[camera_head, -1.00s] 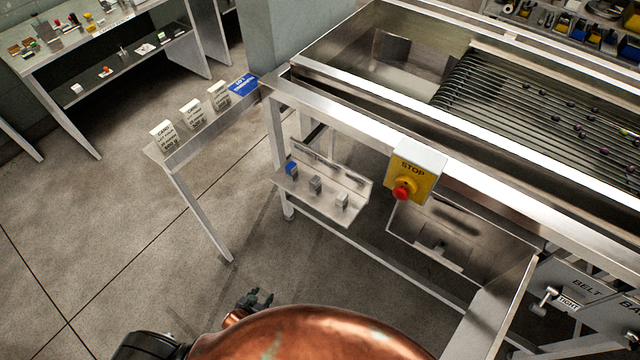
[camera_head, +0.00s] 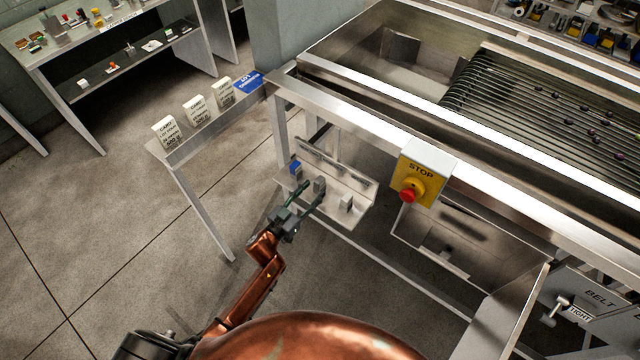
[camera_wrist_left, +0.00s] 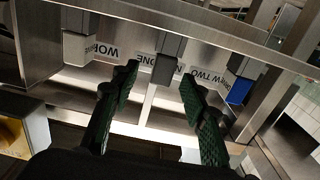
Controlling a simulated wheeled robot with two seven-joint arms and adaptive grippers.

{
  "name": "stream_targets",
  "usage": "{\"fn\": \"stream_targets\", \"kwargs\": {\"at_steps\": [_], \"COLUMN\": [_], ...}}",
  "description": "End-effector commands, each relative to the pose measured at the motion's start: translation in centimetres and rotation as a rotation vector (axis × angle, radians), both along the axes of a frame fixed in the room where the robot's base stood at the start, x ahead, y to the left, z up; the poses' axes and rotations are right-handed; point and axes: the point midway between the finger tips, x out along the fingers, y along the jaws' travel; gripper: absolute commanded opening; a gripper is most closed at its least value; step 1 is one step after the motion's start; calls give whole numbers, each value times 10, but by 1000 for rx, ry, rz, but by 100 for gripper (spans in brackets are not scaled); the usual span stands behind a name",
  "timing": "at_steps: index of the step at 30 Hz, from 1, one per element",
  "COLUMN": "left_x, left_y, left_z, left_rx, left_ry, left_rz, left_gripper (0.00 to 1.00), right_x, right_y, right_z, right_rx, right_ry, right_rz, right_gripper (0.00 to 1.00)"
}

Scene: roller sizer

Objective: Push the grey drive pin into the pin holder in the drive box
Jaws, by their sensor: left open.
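My left gripper (camera_head: 309,196) is open at the small metal shelf (camera_head: 358,213). A grey block (camera_head: 320,184), the middle one of three, stands at its fingertips. In the left wrist view this grey block (camera_wrist_left: 168,70) shows between the tips of my open left gripper (camera_wrist_left: 160,82), with a gap visible on each side. I cannot tell how deep it is between the fingers. An open metal box (camera_head: 470,262) hangs under the frame to the right, with a small grey part (camera_head: 440,240) inside. I cannot make out a pin holder for certain. My right gripper is not in view.
A blue block (camera_head: 296,167) and a paler grey block (camera_head: 346,203) flank the middle one. The yellow STOP box (camera_head: 425,172) sticks out to the right. A side shelf (camera_head: 180,158) with white cards stands at left. Floor below is clear.

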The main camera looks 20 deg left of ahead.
Motion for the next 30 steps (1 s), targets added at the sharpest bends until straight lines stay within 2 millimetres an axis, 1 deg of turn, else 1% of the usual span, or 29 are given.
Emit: {"fn": "stream_targets", "kwargs": {"at_steps": [6,9,12,19,30], "left_x": [30,41,48,49,48], "left_y": [-7,-12,-14,-14,-14], "left_z": [-3,-3,-2,-1,-1], "left_rx": [1,0,-1,0,1], "left_ry": [1,2,1,2,2], "left_rz": [1,1,2,2,2], "left_gripper": [41,41,41,41,16], "right_x": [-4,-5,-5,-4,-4], "right_y": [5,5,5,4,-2], "right_z": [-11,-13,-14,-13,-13], "right_rx": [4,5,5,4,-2], "right_ry": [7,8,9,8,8], "right_rz": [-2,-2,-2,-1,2], "right_gripper": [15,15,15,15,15]}}
